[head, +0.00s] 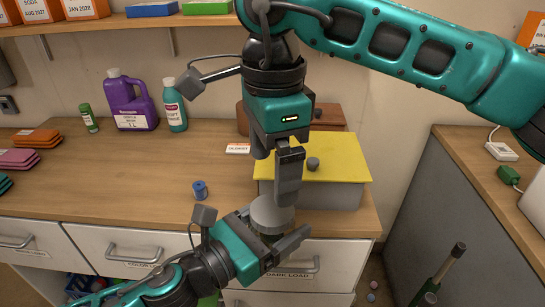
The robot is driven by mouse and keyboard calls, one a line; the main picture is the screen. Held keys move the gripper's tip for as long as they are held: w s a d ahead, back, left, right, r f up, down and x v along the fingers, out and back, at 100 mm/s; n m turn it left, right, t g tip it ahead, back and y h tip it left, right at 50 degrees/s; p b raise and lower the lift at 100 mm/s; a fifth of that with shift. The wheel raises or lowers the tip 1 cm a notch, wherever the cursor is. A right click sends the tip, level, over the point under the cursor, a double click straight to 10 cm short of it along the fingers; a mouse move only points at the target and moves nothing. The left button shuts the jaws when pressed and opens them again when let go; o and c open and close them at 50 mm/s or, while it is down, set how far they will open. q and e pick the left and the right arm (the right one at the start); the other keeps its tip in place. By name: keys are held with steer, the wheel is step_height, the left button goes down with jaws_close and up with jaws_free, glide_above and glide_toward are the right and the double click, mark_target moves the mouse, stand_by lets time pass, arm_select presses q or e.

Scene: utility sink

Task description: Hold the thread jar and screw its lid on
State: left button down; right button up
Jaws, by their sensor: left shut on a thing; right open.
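A round grey lid (268,214) shows in front of the counter edge, on or just above the thread jar (268,238). The jar is mostly hidden by the lid and my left gripper. My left gripper (282,238) comes from the lower left and is shut on the jar. My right gripper (284,196) points down from above, with its fingertips at the lid. It is open; one finger hides the other. I cannot tell whether the lid is seated on the jar.
A yellow-topped grey box (335,158) stands just behind the grippers. A blue thread spool (200,190) and a small label card (238,148) lie on the wooden counter (110,190). A purple jug (132,102), bottles and folded cloths stand farther left. Drawers are below.

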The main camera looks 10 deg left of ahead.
mark_target(272, 208)
step_height(272, 208, down, 8)
steer(key=shift+r, duration=0.1)
stand_by(0.4)
steer(key=c, duration=1.1)
steer(key=shift+m, duration=0.9)
steer(key=shift+c, duration=0.2)
steer(key=o, duration=1.2)
steer(key=shift+o, duration=0.2)
steer(key=shift+r, duration=0.1)
step_height(272, 208, up, 12)
